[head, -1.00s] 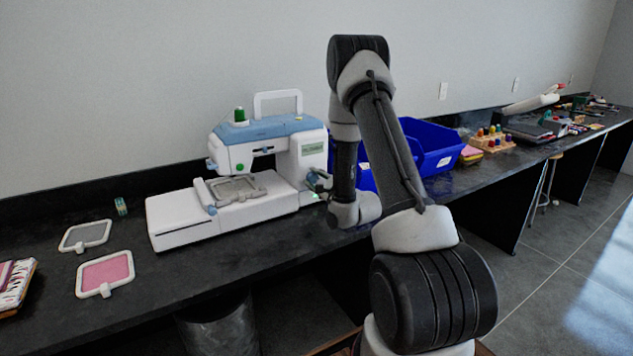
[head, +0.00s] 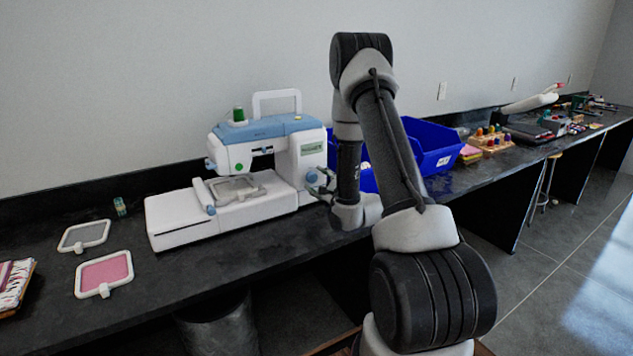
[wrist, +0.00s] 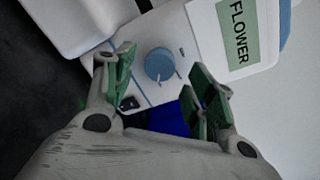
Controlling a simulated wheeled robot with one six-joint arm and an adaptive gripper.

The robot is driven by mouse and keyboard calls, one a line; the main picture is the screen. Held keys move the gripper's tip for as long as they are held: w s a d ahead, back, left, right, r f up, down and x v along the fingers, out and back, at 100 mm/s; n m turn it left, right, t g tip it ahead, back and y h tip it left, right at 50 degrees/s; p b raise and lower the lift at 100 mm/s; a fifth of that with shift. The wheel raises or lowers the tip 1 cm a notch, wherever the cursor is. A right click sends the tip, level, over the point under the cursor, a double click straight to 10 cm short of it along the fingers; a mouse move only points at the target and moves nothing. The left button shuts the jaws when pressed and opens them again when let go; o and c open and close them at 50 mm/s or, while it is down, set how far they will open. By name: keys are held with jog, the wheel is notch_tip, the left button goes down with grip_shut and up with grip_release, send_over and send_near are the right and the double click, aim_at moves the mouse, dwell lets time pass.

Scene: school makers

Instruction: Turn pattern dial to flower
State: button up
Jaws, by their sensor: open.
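The white and blue embroidery machine (head: 232,139) stands on the dark counter. Its blue pattern dial (wrist: 159,64) shows in the wrist view, round with a small pointer mark near its lower edge. A green label (wrist: 238,32) reading "FLOWER" is on the machine to the upper right of the dial. My gripper (wrist: 162,82) is open, with one green-padded finger on each side of the dial in that view. I see no finger touching the dial.
A blue bin (head: 432,148) stands just right of the machine, behind my arm. A grey hoop (head: 84,236) and a pink hoop (head: 104,272) lie on the counter (head: 200,270) at left. A green thread spool (head: 239,114) tops the machine.

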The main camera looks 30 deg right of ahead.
jog(key=s, duration=0.5)
jog(key=shift+s+d+r, duration=0.15)
jog(key=shift+s+d, duration=0.05)
jog(key=shift+s, duration=0.15)
jog(key=s+a+r+n+g+h, duration=0.1)
jog(key=s+a+r+n+g, duration=0.2)
jog(key=r+n, duration=0.45)
jog(key=s+r+n+g+h, duration=0.1)
jog(key=s+r+n+g, duration=0.3)
jog(key=r+n, duration=0.35)
jog(key=s+a+r+n+g, duration=0.1)
jog(key=s+a+n+g, duration=0.1)
jog(key=s, duration=0.6)
jog(key=s+a+r+n+g, duration=0.2)
jog(key=s+n, duration=0.3)
jog(key=s, duration=0.4)
jog(key=s+a+r+n+g, duration=0.2)
jog(key=s+a+n, duration=0.1)
jog(key=s, duration=0.6)
jog(key=shift+a+r+n+y, duration=0.2)
jog(key=shift+a+n+y, duration=0.1)
jog(key=shift+a+y, duration=0.1)
